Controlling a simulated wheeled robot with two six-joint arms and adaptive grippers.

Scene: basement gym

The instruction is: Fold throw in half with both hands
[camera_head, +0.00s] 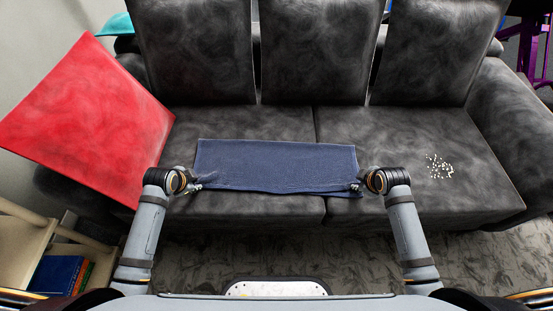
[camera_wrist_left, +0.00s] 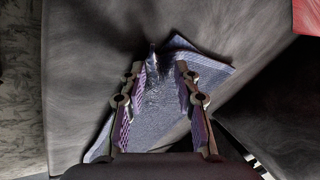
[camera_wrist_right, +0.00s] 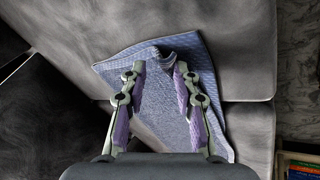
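The throw (camera_head: 275,165) is a blue woven cloth lying flat as a wide rectangle across the two sofa seat cushions. A thin strip of a lower layer shows along its near right edge. My left gripper (camera_head: 196,186) is at the throw's near left corner. In the left wrist view its fingers (camera_wrist_left: 168,66) are apart, with raised, creased cloth between them. My right gripper (camera_head: 354,187) is at the near right corner. In the right wrist view its fingers (camera_wrist_right: 160,67) are apart around a small raised crease of the throw (camera_wrist_right: 165,105).
The dark grey sofa (camera_head: 215,125) has backrest cushions behind the throw. A red cushion (camera_head: 90,120) leans at the left. Small white bits (camera_head: 439,167) lie on the right seat. A wooden shelf with books (camera_head: 57,275) stands at the lower left.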

